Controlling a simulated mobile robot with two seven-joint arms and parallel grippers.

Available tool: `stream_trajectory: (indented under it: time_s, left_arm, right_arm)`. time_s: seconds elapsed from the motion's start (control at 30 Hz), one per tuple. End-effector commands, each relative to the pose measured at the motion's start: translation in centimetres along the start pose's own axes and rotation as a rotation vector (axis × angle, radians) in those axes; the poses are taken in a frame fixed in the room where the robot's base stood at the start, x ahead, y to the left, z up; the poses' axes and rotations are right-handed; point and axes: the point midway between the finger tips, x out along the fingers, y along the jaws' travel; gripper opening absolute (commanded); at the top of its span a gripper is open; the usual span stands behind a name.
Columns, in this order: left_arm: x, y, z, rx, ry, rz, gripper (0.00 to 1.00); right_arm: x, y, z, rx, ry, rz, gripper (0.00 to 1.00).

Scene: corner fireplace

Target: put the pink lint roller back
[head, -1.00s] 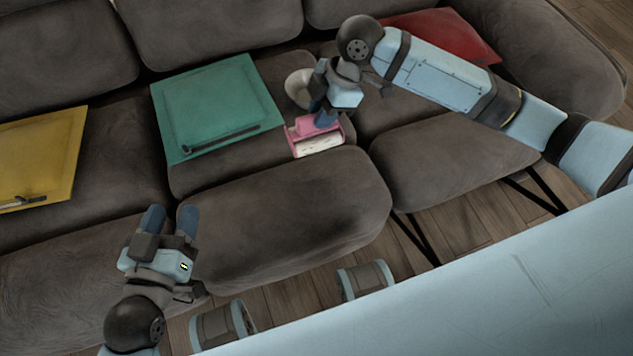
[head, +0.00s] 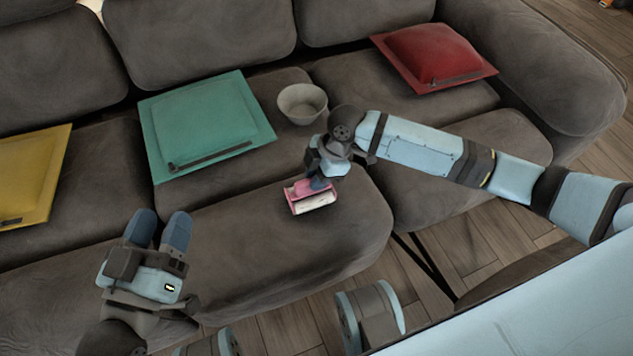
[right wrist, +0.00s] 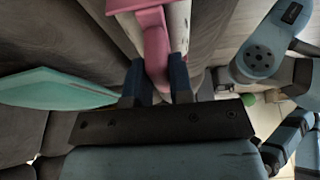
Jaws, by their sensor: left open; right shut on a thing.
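The pink lint roller (head: 298,188) has a white roll and hangs at or just above the front part of the middle sofa seat. My right gripper (head: 318,183) is shut on it. In the right wrist view the pink handle (right wrist: 153,50) sits between the two blue fingers (right wrist: 158,82). Whether the roller touches the seat cannot be told. My left gripper (head: 159,228) is open and empty, in front of the sofa's left seat edge.
A beige bowl (head: 302,103) stands on the middle seat behind the right gripper. A green cushion (head: 205,125), a yellow cushion (head: 30,175) and a red cushion (head: 435,55) lie on the sofa. The front of the middle seat (head: 255,235) is clear.

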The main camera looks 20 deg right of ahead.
Motion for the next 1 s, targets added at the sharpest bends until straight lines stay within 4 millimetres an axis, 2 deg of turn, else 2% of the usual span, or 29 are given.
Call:
stream_trajectory:
  time_s: [0.03,0.1,0.43,0.47,0.5,0.57,0.87,1.0]
  left_arm:
    - [0.0,-0.1,0.7,0.0,-0.013,0.001,0.54]
    - [0.0,-0.1,0.9,0.0,-0.024,0.002,0.54]
    - [0.0,-0.1,0.6,0.0,-0.021,0.002,0.54]
    - [0.0,-0.1,0.6,-0.001,-0.021,0.002,0.54]
    - [0.0,-0.1,0.6,-0.001,-0.021,0.002,0.54]
    - [0.0,-0.1,0.6,-0.001,-0.021,0.002,0.54]
    - [0.0,-0.1,0.7,-0.002,-0.02,0.002,0.54]
    - [0.1,0.1,-0.2,0.001,-0.01,0.001,0.54]
  right_arm:
    - [1.0,0.0,0.4,0.001,0.0,-0.001,0.0]
    - [1.3,0.0,0.5,0.0,0.001,0.0,0.0]
    - [1.4,0.0,0.6,0.0,0.001,-0.001,0.0]
    - [1.5,0.0,0.6,0.0,0.001,0.0,0.26]
    - [1.5,0.0,0.6,0.0,0.001,0.0,0.35]
    - [1.5,0.0,0.6,0.0,0.0,0.0,0.46]
    - [1.3,0.0,0.5,-0.001,0.0,0.0,0.46]
    - [-0.5,0.0,0.4,0.0,-0.001,0.001,0.46]
